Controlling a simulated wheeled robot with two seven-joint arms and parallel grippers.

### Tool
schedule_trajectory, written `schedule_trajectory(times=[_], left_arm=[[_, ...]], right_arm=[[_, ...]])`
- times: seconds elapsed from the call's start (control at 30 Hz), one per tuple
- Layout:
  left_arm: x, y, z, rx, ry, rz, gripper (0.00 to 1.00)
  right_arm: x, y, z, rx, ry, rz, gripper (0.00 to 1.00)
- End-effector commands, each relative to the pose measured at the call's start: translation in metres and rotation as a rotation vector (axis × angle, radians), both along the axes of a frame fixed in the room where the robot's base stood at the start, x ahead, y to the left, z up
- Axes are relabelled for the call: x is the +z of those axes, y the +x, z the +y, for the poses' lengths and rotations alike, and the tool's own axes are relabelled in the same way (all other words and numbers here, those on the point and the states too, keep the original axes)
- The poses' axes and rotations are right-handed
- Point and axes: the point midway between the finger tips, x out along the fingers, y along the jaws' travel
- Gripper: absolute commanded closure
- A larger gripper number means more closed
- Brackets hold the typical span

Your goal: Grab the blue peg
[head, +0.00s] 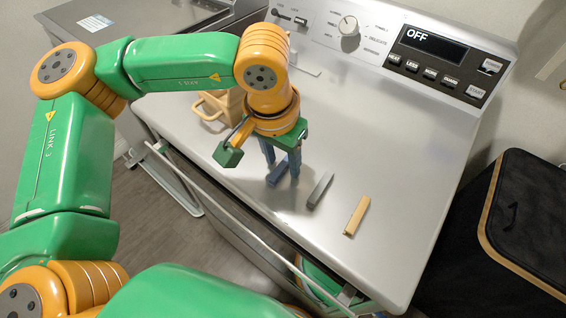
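The blue peg (275,178) lies on the light grey washer top (400,190), near its front edge. My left gripper (282,167) points down right over it, with its two blue fingers apart. One fingertip is at the far left of the peg and the other at its right. The fingers hide part of the peg, and I cannot tell whether they touch it. A grey peg (320,190) and a tan peg (356,216) lie to the right in a row. My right gripper is not in view.
A tan basket-like container (212,106) stands behind my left gripper. The control panel (436,50) reading OFF runs along the back. A bar-like handle (240,222) runs along the front. A dark hamper (520,220) stands at the right. The right washer top is clear.

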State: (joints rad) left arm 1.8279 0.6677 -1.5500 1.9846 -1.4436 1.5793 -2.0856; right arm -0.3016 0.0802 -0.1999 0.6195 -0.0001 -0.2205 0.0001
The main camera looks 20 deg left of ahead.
Motion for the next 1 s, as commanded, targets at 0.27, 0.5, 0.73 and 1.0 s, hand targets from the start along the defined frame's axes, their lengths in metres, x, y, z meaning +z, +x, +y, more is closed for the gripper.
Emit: schedule_trajectory(times=[0.27, 0.5, 0.73, 1.0], left_arm=[[0.000, 0.000, 0.000, 0.000, 0.000, 0.000, 1.00], [0.001, 0.000, 0.000, 0.000, 0.000, 0.000, 1.00], [0.025, 0.001, -0.001, 0.001, -0.002, -0.005, 1.00], [0.093, -0.052, 0.024, -0.002, -0.002, -0.006, 1.00]], right_arm=[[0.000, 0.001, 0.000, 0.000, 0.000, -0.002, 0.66], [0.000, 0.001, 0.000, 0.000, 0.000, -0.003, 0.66], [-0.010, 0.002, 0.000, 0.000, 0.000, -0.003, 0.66], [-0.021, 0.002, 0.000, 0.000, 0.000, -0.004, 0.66]])
